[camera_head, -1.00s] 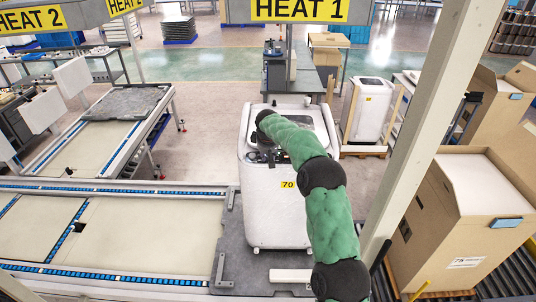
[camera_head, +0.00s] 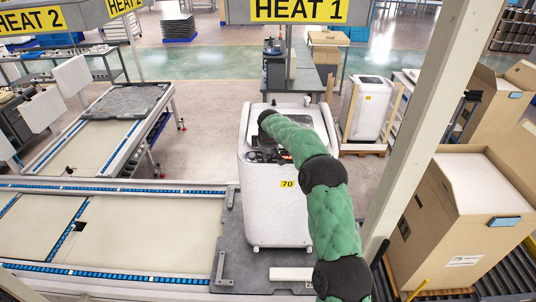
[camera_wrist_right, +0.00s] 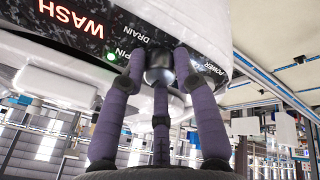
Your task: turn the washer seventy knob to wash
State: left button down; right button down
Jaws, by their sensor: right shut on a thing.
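Washer seventy (camera_head: 275,212) is a white machine with a yellow "70" label (camera_head: 287,184), upright on a grey plate. My right gripper (camera_head: 264,154) is at its dark top-front panel, partly hidden by my green arm. In the right wrist view, the purple fingers of my right gripper (camera_wrist_right: 160,80) are closed around the round, dark, shiny knob (camera_wrist_right: 159,57). The panel (camera_wrist_right: 100,30) carries the words WASH in red, DRAIN, SPIN and POWER, with a green light beside SPIN. The knob's pointer cannot be made out. My left gripper is not in view.
A conveyor table (camera_head: 150,235) with blue roller strips runs to the left. A pale post (camera_head: 425,120) stands to the right of my arm, with a large cardboard box (camera_head: 450,235) beyond it. A "HEAT 1" sign (camera_head: 298,10) hangs above. Another white washer (camera_head: 372,108) stands behind.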

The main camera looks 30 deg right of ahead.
jog(key=shift+r, duration=0.1)
jog(key=c, duration=0.9)
grip_release()
jog(key=shift+w, duration=0.1)
jog(key=shift+c, duration=0.2)
jog(key=v, duration=1.2)
